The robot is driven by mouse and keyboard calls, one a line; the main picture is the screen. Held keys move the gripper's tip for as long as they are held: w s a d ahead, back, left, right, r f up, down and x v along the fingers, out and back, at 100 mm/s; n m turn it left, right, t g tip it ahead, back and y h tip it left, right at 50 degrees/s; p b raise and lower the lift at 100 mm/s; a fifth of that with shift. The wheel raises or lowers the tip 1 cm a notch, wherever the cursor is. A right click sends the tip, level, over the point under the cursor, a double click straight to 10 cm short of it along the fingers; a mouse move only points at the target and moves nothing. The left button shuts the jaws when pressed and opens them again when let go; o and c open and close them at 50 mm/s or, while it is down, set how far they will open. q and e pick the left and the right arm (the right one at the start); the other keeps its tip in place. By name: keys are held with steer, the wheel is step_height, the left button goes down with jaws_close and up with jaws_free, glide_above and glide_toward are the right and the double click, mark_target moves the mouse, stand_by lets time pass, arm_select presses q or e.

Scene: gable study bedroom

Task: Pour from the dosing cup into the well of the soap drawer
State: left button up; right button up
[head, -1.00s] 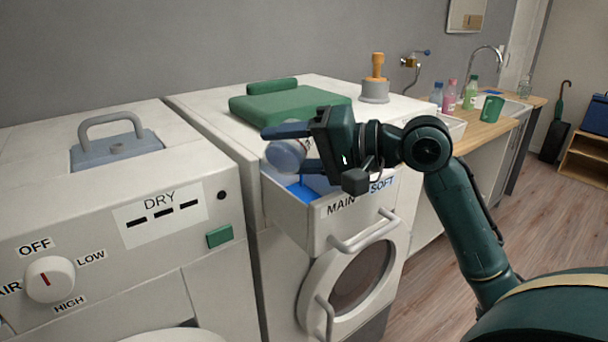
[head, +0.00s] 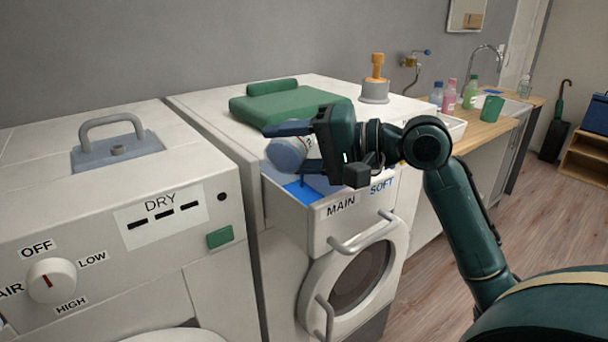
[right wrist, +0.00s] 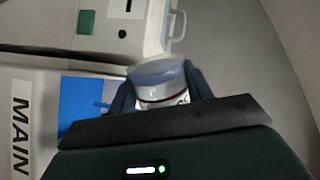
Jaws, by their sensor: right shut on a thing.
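The dosing cup (head: 284,154), whitish with a blue-tinted end, is held tipped on its side above the left part of the drawer. My right gripper (head: 290,150) is shut on it, one dark finger on each side. The cup also shows between the fingers in the right wrist view (right wrist: 155,76). The soap drawer (head: 322,229) is pulled out, with MAIN and SOFT on its front. Blue liquid (head: 299,190) shows in the well on the MAIN side, and a thin blue streak stands between cup and well. My left gripper is not in view.
The washer top holds a green folded cloth (head: 290,106) and an orange-handled grey object (head: 375,80) behind my right arm. A dryer (head: 110,230) stands at left. Bottles (head: 471,92) and a green mug (head: 491,108) stand on the counter at right.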

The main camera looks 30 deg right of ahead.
arm_select(q)
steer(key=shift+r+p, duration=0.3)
steer(key=shift+p, duration=0.1)
arm_select(e)
steer(key=shift+w+d+r, duration=0.15)
steer(key=shift+d, duration=0.05)
arm_select(q)
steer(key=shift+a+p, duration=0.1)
steer(key=shift+p, duration=0.2)
arm_select(e)
steer(key=shift+w+d+r+m, duration=0.1)
steer(key=shift+d+m, duration=0.05)
steer(key=shift+m, duration=0.25)
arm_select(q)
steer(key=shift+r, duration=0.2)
arm_select(e)
steer(key=shift+d, duration=0.15)
arm_select(q)
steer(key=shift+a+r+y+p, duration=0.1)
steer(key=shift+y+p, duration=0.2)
steer(key=shift+p, duration=0.25)
arm_select(e)
steer(key=shift+w+f+m+y, duration=0.2)
steer(key=shift+m+y, duration=0.1)
steer(key=shift+m, duration=0.2)
